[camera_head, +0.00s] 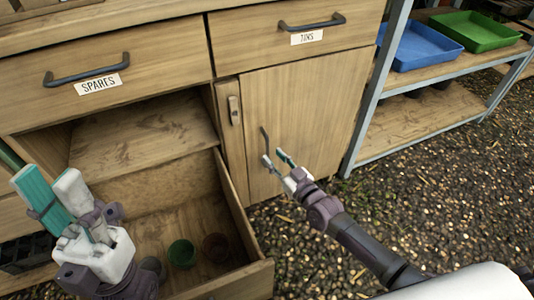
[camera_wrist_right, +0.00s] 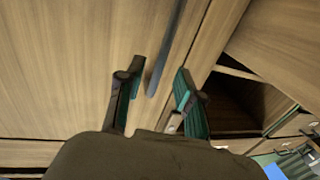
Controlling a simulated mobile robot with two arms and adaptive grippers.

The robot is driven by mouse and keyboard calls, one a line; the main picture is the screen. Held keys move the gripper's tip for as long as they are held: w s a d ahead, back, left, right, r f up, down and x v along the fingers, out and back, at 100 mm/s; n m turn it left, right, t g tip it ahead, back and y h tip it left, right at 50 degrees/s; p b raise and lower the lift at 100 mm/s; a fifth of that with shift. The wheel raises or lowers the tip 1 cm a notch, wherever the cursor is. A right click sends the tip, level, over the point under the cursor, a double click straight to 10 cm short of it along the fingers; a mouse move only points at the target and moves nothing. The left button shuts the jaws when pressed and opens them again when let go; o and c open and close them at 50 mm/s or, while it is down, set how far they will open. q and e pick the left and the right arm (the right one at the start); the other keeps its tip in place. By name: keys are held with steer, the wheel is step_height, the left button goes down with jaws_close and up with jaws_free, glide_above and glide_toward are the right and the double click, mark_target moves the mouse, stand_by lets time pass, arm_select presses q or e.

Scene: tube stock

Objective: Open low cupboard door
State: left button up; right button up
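The low cupboard door (camera_head: 320,105) is a plain wooden panel under the TINS drawer, and it looks shut. Its dark upright handle (camera_head: 265,140) is near the door's left edge. My right gripper (camera_head: 275,162) is at the lower part of this handle. In the right wrist view, its two fingers (camera_wrist_right: 157,100) are spread, with the handle bar (camera_wrist_right: 165,50) showing between them; contact cannot be made out. My left gripper (camera_head: 48,182) is raised at the lower left, fingers up, apart and empty.
A metal shelf (camera_head: 405,125) with blue (camera_head: 418,48) and green trays (camera_head: 475,32) stands right. Gravel (camera_head: 430,190) in front is clear.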

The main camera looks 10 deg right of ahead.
mark_target(268, 152)
steer(key=shift+b+x, duration=0.55)
steer(key=shift+x, duration=1.6)
steer(key=shift+c, duration=0.2)
jaws_close()
